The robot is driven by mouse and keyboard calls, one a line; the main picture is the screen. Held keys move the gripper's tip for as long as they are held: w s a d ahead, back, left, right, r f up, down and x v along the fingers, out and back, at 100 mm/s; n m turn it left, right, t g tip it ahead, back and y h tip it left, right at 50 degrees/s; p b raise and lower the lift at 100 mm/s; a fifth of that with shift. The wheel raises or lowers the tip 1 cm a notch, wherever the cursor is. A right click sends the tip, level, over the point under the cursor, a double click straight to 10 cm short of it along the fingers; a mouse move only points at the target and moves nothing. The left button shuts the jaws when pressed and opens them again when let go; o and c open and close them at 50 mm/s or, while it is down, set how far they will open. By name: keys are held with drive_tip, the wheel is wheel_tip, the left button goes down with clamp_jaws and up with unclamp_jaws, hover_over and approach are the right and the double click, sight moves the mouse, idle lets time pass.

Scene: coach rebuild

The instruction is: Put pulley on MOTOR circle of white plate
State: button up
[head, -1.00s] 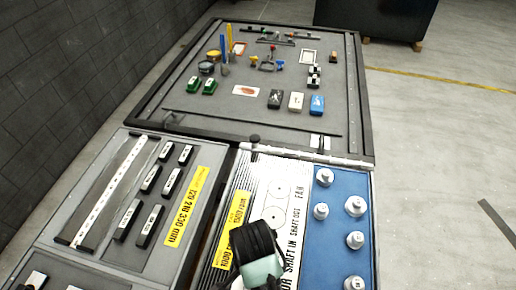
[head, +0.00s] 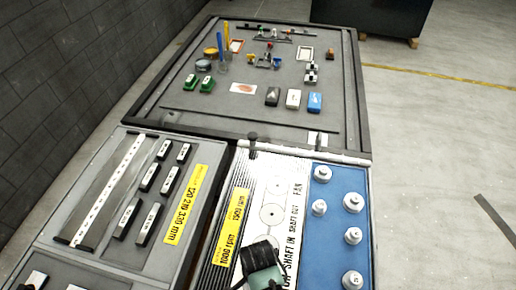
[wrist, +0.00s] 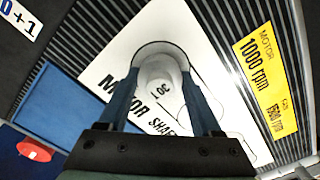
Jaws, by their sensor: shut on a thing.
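My gripper (wrist: 160,76) is shut on a pale pulley (wrist: 162,92) marked "100", held between its two blue fingers in the wrist view. The pulley is over the white plate (wrist: 120,55), close to the printed word MOTOR; I cannot tell if it touches the plate. The circle beneath it is mostly hidden. In the head view my gripper (head: 264,272) covers the near end of the white plate (head: 292,172), hiding the pulley and part of the lettering. Farther circles (head: 272,215) and the words SHAFT IN, SHAFT OUT and FAN show, with no pulley on them.
A blue panel (head: 335,220) with several pale pulleys (head: 353,202) lies right of the plate. A yellow rpm label (head: 230,228) lies left of it. A grey panel with dark blocks is farther left. A board (head: 240,120) with small parts lies beyond.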

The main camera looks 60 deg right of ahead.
drive_tip(key=o, duration=1.5)
drive_tip(key=shift+f, duration=0.1)
